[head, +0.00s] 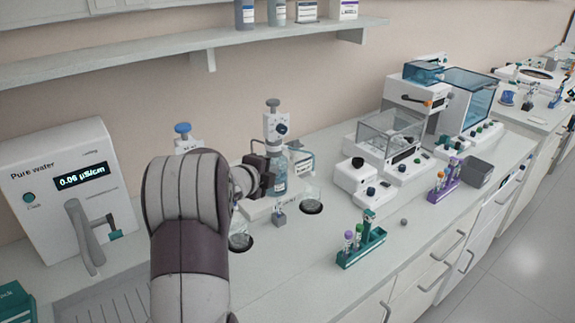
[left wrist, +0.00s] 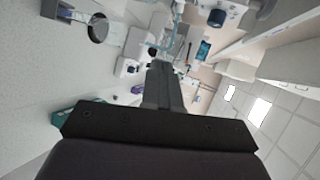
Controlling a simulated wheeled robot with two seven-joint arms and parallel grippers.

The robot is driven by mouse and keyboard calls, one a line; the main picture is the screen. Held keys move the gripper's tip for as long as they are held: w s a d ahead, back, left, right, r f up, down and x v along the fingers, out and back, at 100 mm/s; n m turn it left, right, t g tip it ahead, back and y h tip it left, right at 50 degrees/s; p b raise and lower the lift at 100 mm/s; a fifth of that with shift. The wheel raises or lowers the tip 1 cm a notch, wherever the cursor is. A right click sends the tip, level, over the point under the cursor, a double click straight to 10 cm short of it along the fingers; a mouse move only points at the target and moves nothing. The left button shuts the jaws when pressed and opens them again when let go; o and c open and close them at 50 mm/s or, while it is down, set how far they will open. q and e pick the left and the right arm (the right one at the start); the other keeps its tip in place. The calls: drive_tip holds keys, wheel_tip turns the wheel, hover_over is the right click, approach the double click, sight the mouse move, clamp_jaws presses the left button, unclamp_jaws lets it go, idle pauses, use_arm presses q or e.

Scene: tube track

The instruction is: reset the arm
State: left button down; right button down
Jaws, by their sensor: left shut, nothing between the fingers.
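My left arm comes in from the bottom left of the head view and reaches over the bench (head: 290,270). Its dark gripper (head: 270,172) is beside a bottle-top dispenser (head: 277,125) on a clear bottle. I cannot tell whether they touch. In the left wrist view the fingers (left wrist: 165,75) are together, with nothing between them. My right gripper does not show.
A pure water unit (head: 65,185) stands at the left. A green rack (head: 361,246) and a purple rack (head: 444,185) with tubes stand near the front edge. A balance (head: 390,140) is behind. A shelf (head: 290,30) hangs above. Bare bench lies in front.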

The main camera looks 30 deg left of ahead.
use_arm(q)
drive_tip(key=s+a+f+n+g+y, duration=0.25)
drive_tip(key=s+f+n+g, duration=0.2)
drive_tip(key=f+n, duration=0.35)
drive_tip(key=s+d+f+n+g, duration=0.3)
drive_tip(key=s+d+n, duration=0.3)
drive_tip(key=s+d+g+h, duration=0.1)
drive_tip(key=s+d, duration=0.3)
drive_tip(key=d, duration=0.3)
drive_tip(key=s+d+f+n+g+h, duration=0.1)
drive_tip(key=s+d+g, duration=0.1)
drive_tip(key=s+d, duration=0.3)
drive_tip(key=s+d+f+n+g+h, duration=0.1)
drive_tip(key=s+d, duration=0.3)
drive_tip(key=d, duration=0.7)
drive_tip(key=shift+s+d+f+g+h, duration=0.15)
drive_tip(key=shift+s+f+g+h, duration=0.15)
drive_tip(key=shift+h, duration=0.25)
drive_tip(key=shift+w, duration=0.1)
